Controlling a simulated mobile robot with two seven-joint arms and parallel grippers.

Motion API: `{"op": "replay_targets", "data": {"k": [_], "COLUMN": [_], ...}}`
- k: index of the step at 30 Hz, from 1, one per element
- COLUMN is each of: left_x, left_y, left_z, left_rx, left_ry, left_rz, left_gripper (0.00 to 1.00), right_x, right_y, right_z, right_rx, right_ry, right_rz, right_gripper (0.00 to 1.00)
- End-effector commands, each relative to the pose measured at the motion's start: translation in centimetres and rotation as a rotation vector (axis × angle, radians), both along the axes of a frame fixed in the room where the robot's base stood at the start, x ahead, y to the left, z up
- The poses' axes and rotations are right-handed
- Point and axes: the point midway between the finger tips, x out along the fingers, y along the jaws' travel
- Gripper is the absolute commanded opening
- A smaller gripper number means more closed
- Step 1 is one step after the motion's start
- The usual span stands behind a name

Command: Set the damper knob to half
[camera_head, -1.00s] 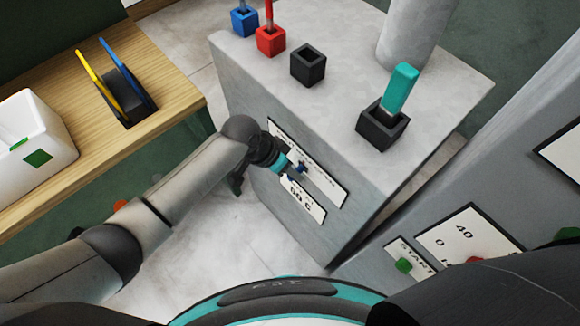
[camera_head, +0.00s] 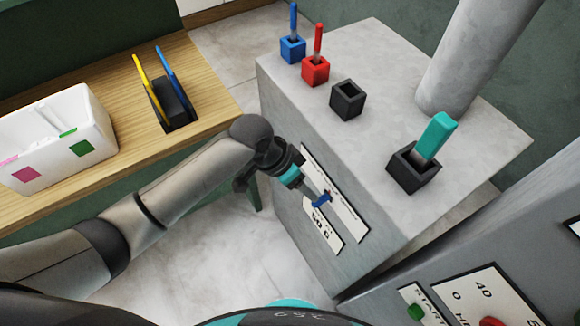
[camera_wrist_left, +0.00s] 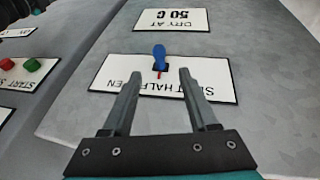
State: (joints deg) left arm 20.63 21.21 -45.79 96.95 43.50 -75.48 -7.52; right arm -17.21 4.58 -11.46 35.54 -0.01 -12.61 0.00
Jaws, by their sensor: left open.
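The damper knob (camera_head: 322,201) is a small blue lever on a white plate (camera_head: 347,218) on the side of the grey press. In the left wrist view the blue knob (camera_wrist_left: 158,54) stands near the middle of the plate (camera_wrist_left: 222,90), with a short red mark below it. The plate's lettering reads upside down, with HALF at the middle; the fingers hide part of the other words. My left gripper (camera_wrist_left: 159,78) is open, its two fingers on either side of the knob's line, in front of it. In the head view my left gripper (camera_head: 302,183) is close beside the knob. My right gripper is not in view.
A "DRY AT 50 C" plate (camera_head: 322,232) sits beside the knob's plate. Blue, red and black holders (camera_head: 347,100) and one with a teal handle (camera_head: 435,137) stand on the press top. A panel with a green button (camera_head: 416,312) is at lower right. A white bin (camera_head: 95,105) is on the wooden table.

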Motion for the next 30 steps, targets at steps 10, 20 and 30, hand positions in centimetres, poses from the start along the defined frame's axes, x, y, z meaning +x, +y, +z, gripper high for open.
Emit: {"op": "replay_targets", "data": {"k": [10, 20, 30], "left_x": [-0.4, -0.6, -0.6], "left_y": [2.6, 3.0, 3.0], "left_z": [5.6, 6.7, 6.7], "left_rx": [-0.001, -0.001, -0.001], "left_ry": [-0.002, 0.001, 0.001], "left_rz": [0.001, 0.001, 0.001], "left_gripper": [0.59, 0.59, 0.59], "right_x": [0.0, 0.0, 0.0], "right_y": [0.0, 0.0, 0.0], "right_z": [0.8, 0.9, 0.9], "right_rx": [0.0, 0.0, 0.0], "right_ry": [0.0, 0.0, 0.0], "right_rz": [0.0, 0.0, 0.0], "right_gripper": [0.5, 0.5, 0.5]}}
